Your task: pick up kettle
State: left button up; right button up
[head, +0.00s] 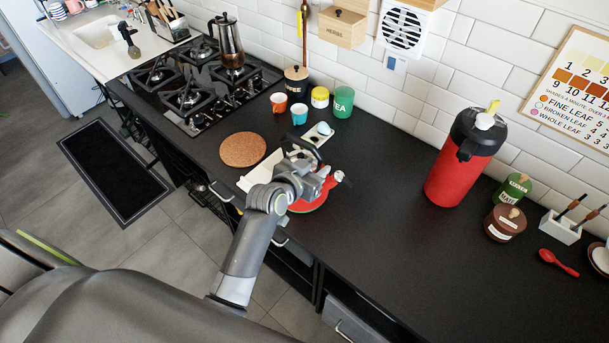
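A red item that looks like the kettle (326,187) stands on the black worktop, with a small white and dark part at its right end. A red round base or mat with a green edge (308,206) shows under it. My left gripper (303,153) is over the red item and hides most of it. I cannot tell if the fingers touch it, or if they are open or shut. A steel and brown pot (230,42) stands on the hob at the back left. My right gripper is not in view.
A cork mat (243,149) lies left of my gripper. Behind it are orange (279,103), blue (299,114), yellow (320,97) and green TEA (343,102) containers. A tall red flask (458,172) stands right. The worktop between gripper and flask is clear.

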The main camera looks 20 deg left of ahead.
aim_at(318, 164)
pick_arm(q)
jog(key=shift+w, duration=0.4)
jog(key=x, duration=0.1)
jog(key=p+x, duration=0.1)
jog(key=shift+w+a+f, duration=0.1)
jog(key=shift+w+f, duration=0.1)
jog(key=shift+w, duration=0.2)
jog(key=shift+w+f, duration=0.25)
jog(key=shift+w, duration=0.3)
jog(key=shift+c, duration=0.6)
grip_shut()
